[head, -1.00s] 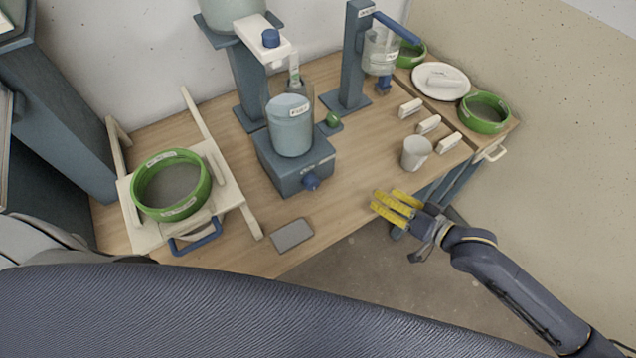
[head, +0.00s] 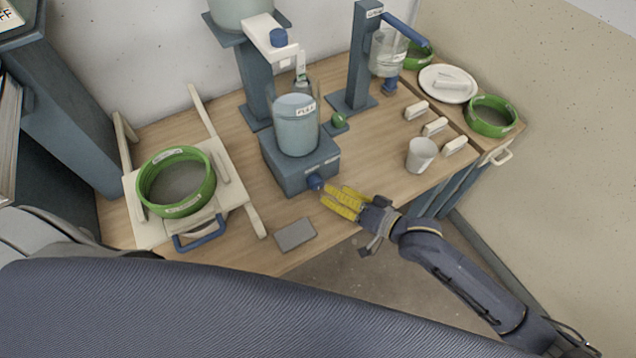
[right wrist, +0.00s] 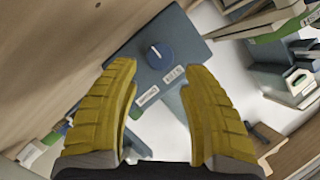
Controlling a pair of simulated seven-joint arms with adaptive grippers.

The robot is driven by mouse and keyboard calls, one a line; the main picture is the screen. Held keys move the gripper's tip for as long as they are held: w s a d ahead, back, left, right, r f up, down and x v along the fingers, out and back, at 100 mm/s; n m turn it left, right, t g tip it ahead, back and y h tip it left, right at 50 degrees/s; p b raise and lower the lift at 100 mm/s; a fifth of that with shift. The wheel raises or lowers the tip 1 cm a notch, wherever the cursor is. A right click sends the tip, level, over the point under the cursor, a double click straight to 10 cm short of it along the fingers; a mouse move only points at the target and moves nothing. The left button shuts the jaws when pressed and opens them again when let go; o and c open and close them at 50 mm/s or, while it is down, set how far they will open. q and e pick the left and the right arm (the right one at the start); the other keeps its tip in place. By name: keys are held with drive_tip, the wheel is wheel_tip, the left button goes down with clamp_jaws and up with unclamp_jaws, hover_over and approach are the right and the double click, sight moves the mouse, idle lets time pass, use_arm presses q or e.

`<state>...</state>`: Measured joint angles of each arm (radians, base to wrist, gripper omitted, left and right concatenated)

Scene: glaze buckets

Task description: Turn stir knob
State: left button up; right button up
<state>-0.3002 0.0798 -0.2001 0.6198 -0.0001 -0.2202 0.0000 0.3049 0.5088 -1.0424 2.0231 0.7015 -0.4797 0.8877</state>
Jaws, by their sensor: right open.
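The stir knob (head: 316,183) is a blue knob on the front of the blue-grey stirrer base (head: 290,174). A bucket (head: 297,130) with a paper label stands on that base. My right gripper (head: 336,198) has yellow fingers and is just right of the knob, pointing at it. In the right wrist view the open fingers (right wrist: 160,85) stand wide apart and empty. The knob (right wrist: 160,56) shows beyond the fingertips, roughly between them, with a pale pointer mark and labels on the panel below it. No contact shows. My left gripper is not in view.
A green sieve (head: 176,182) sits on a wooden frame at left. A grey slab (head: 295,235) lies near the front edge. A white cup (head: 421,154) and several white blocks (head: 434,126) stand at right. A dispenser stand (head: 362,60) is behind. A green knob (head: 337,120) sits beside the base.

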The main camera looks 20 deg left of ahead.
sight(319, 185)
drive_tip(key=shift+x, duration=3.35)
drive_tip(key=shift+c, duration=0.3)
clamp_jaws()
